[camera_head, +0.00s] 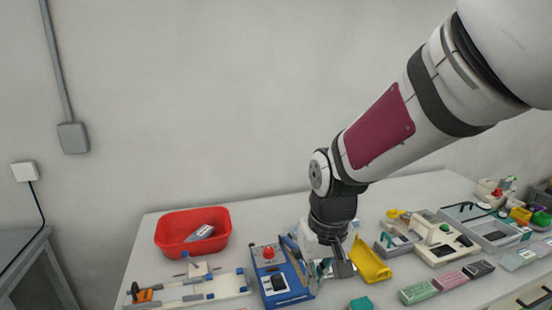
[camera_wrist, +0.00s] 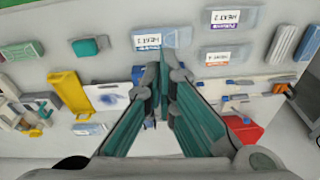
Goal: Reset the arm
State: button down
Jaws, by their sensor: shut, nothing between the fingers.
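My arm reaches in from the upper right in the head view, bent down toward the table. My gripper (camera_head: 338,268) hangs low over the middle of the table, beside a blue device with a red knob (camera_head: 269,254) and a yellow scoop-like piece (camera_head: 370,262). In the wrist view its two teal-lined fingers (camera_wrist: 168,75) come together at the tips. It is shut and empty. Its exact height above the table cannot be told.
A red bin (camera_head: 163,236) holding a grey packet (camera_head: 200,233) stands left. A clamp fixture (camera_head: 190,290) lies before it. Green (camera_head: 418,292), pink (camera_head: 450,281) and black (camera_head: 478,269) boxes, a teal block (camera_head: 361,303) and a white machine (camera_head: 442,240) crowd the right. Labelled pouches (camera_wrist: 226,19) show in the wrist view.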

jog(key=s+d+r+m+t, duration=0.1)
jog(key=s+d+r+t, duration=0.1)
jog(key=s+d+r, duration=0.3)
jog(key=s+d+r+m+t, duration=0.1)
jog(key=s+d+r+t, duration=0.1)
jog(key=s+d+r, duration=0.4)
jog(key=s+r, duration=0.1)
jog(key=s, duration=0.3)
jog(key=shift+s+d+r+h, duration=0.2)
jog(key=shift+s+d+h, duration=0.1)
jog(key=shift+s, duration=0.1)
